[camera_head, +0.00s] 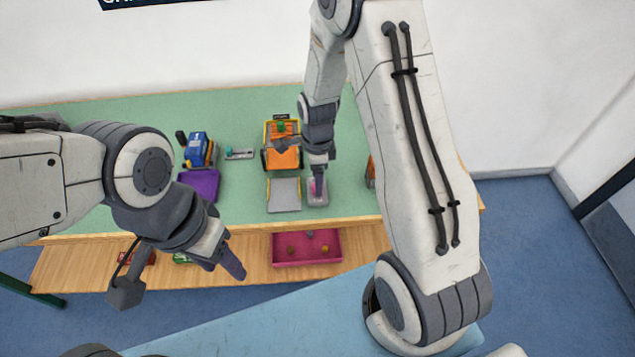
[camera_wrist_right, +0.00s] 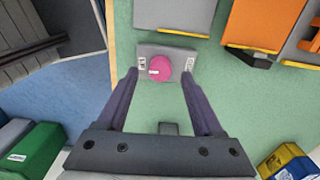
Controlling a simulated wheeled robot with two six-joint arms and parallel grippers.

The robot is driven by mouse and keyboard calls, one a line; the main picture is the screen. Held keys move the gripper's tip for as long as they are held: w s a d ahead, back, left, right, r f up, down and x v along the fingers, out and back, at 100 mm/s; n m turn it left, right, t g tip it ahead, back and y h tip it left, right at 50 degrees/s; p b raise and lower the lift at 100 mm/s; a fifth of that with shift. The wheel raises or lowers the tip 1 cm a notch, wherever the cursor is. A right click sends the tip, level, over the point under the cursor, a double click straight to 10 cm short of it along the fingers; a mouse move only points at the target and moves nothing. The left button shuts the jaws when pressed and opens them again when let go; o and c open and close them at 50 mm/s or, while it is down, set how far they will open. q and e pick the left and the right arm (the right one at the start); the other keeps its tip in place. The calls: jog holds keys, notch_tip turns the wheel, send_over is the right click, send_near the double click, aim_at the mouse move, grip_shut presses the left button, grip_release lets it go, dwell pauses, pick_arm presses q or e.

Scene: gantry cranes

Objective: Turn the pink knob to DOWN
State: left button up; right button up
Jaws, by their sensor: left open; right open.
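The pink knob (camera_wrist_right: 159,68) sits on a grey panel (camera_wrist_right: 178,52) with small white labels on its left and right sides; the label text is too small to read. A short white mark shows on the knob's left half. In the head view the knob (camera_head: 313,186) is partly hidden by my right gripper (camera_head: 319,178), which is above it. In the right wrist view my right gripper (camera_wrist_right: 160,78) is open, its fingers to either side of the knob; I cannot tell whether they touch it. My left gripper (camera_head: 230,262) is open and empty in front of the table edge.
The green table (camera_head: 235,105) holds an orange crane (camera_head: 283,155), a grey tray (camera_head: 284,194), a blue-and-yellow crane (camera_head: 199,149) and a purple tray (camera_head: 200,184). A pink bin (camera_head: 307,260) is on the lower wooden shelf.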

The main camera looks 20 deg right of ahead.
jog(key=shift+f, duration=1.15)
grip_shut()
